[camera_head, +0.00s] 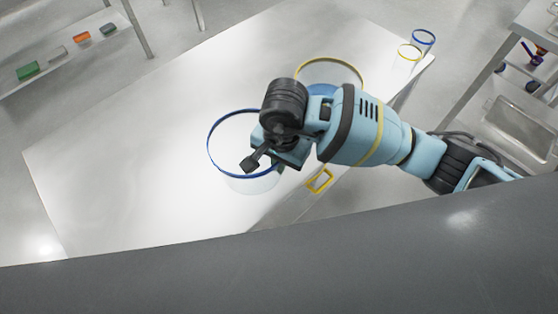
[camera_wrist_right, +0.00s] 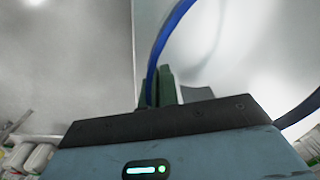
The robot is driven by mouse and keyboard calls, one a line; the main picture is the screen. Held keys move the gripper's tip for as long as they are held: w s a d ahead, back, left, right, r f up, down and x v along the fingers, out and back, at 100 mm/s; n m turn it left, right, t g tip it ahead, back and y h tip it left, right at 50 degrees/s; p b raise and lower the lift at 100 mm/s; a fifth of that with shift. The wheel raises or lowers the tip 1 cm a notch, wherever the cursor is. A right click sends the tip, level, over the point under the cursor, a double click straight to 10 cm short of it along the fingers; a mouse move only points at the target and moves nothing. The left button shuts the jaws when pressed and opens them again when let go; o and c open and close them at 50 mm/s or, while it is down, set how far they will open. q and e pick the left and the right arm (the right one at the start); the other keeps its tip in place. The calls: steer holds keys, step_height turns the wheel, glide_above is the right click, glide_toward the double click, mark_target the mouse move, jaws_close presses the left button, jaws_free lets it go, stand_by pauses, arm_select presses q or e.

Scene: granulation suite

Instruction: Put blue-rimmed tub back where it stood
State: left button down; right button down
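The blue-rimmed tub (camera_head: 209,140), clear-walled and upright, is over the white table (camera_head: 110,150); I cannot tell whether its base touches the tabletop. My right gripper (camera_head: 280,167) is at the right side of its rim, and my wrist covers part of the tub. In the right wrist view, the blue rim (camera_wrist_right: 158,48) runs between the dark green fingers (camera_wrist_right: 157,90), which look closed on it. The fingertips are mostly hidden in the head view. My left gripper is in neither view.
A yellow-rimmed tub (camera_head: 331,60) stands behind my right arm. Small yellow-rimmed (camera_head: 410,47) and blue-rimmed (camera_head: 424,33) vessels are near the far right corner. A yellow rectangular frame (camera_head: 320,181) is at the table's near right edge. The table's left part is clear.

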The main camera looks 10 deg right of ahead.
steer(key=shift+f, duration=0.15)
steer(key=c, duration=1.7)
jaws_free()
steer(key=r, duration=1.2)
steer(key=shift+s+d+r, duration=0.2)
